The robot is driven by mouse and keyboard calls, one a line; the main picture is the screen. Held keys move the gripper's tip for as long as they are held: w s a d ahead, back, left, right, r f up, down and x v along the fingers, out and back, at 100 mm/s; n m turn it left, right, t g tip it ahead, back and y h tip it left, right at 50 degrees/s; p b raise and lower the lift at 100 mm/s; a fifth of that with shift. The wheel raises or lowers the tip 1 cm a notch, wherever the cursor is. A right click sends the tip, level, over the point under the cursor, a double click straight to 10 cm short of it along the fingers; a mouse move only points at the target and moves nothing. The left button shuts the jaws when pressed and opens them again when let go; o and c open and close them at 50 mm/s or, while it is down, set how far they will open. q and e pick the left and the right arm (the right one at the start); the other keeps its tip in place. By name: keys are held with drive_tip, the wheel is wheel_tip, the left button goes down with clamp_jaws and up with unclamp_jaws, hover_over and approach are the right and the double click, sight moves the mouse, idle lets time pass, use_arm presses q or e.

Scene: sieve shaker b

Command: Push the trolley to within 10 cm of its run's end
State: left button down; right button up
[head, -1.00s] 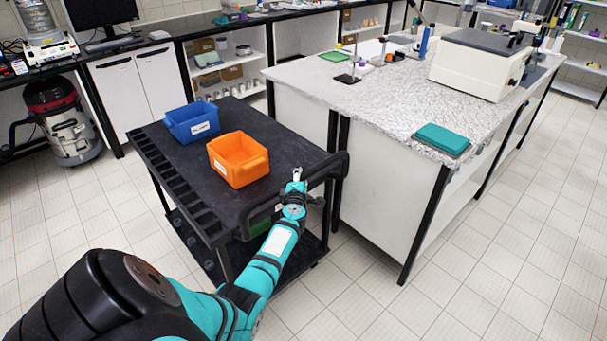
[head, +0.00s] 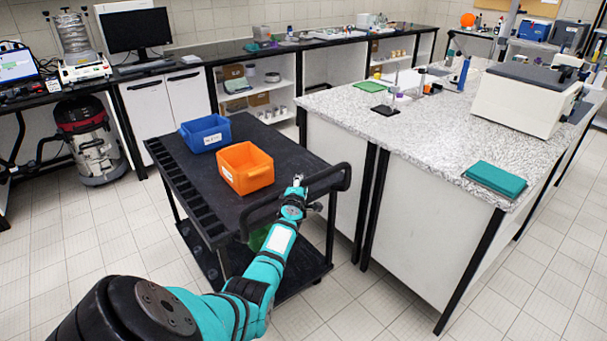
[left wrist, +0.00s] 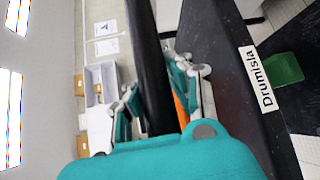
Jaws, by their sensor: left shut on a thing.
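The black trolley (head: 190,176) stands on the tiled floor left of the speckled bench. Its push handle (head: 335,180) is at the near right end. A blue bin (head: 206,134) and an orange bin (head: 245,168) rest on its top. My left gripper (head: 297,186) is at the handle, shut on its bar. In the left wrist view the gripper fingers (left wrist: 160,105) lie on both sides of the black handle bar (left wrist: 150,65). My right gripper is not in view.
The speckled bench (head: 430,130) stands close at the trolley's right. A wall counter (head: 290,46) with cupboards and shelves runs behind. A red and grey vacuum cleaner (head: 93,145) stands on the floor at the left. Tiled floor is bare left of the trolley.

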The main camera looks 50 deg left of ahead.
use_arm(q)
drive_tip(key=shift+w+a+r, duration=0.15)
drive_tip(key=shift+a+r, duration=0.2)
drive_tip(key=shift+r, duration=0.05)
drive_tip(key=c, duration=1.6)
unclamp_jaws()
drive_tip(key=o, duration=0.5)
drive_tip(key=shift+s+d, duration=0.15)
drive_tip(key=shift+s, duration=0.05)
drive_tip(key=shift+o, duration=0.2)
drive_tip(key=shift+f, duration=0.15)
